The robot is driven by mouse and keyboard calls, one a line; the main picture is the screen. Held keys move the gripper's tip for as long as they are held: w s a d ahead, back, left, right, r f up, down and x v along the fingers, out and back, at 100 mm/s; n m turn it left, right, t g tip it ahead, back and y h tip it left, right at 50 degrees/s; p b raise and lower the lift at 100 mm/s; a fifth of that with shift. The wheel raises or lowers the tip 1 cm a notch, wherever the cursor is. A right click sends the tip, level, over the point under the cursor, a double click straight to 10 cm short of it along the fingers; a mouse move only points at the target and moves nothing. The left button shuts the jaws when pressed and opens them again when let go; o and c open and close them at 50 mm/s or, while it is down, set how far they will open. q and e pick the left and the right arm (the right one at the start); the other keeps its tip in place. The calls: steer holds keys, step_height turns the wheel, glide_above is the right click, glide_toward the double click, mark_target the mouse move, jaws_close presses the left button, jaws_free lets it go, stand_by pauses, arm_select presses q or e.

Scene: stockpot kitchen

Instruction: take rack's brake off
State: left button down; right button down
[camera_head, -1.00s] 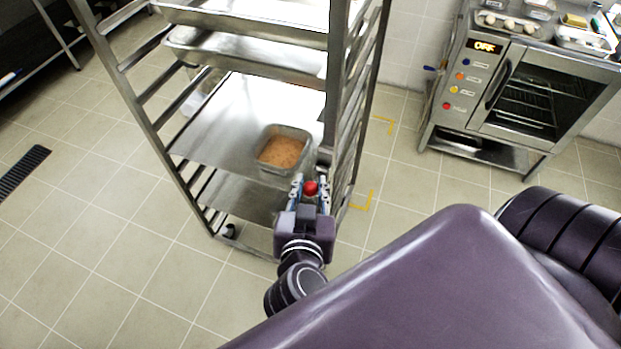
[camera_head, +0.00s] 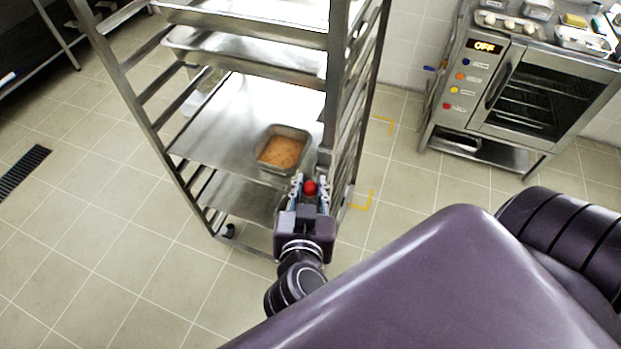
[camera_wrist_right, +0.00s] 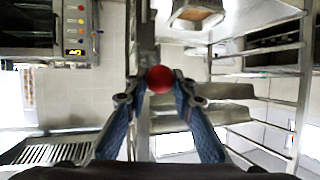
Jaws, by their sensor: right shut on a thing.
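The tall metal rack (camera_head: 334,95) stands in front of me with trays on its runners. A red ball knob (camera_head: 310,188), which looks like the brake handle, is at the rack's near right post. My right gripper (camera_head: 310,190) is at that post with its fingers on either side of the knob, shut on it. In the right wrist view the red knob (camera_wrist_right: 160,79) sits between the two blue-padded fingertips (camera_wrist_right: 159,84). The knob's lever is mostly hidden. My left gripper is not in view.
A container of orange-brown food (camera_head: 281,152) sits on a rack shelf just behind my right gripper. An oven (camera_head: 520,95) reading OFF stands at the right back. Yellow floor marks (camera_head: 366,203) lie right of the rack.

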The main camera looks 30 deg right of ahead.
steer(key=shift+r, duration=0.25)
steer(key=c, duration=1.7)
jaws_free()
steer(key=shift+o, duration=0.2)
steer(key=shift+s+a+f, duration=0.1)
steer(key=shift+f, duration=0.15)
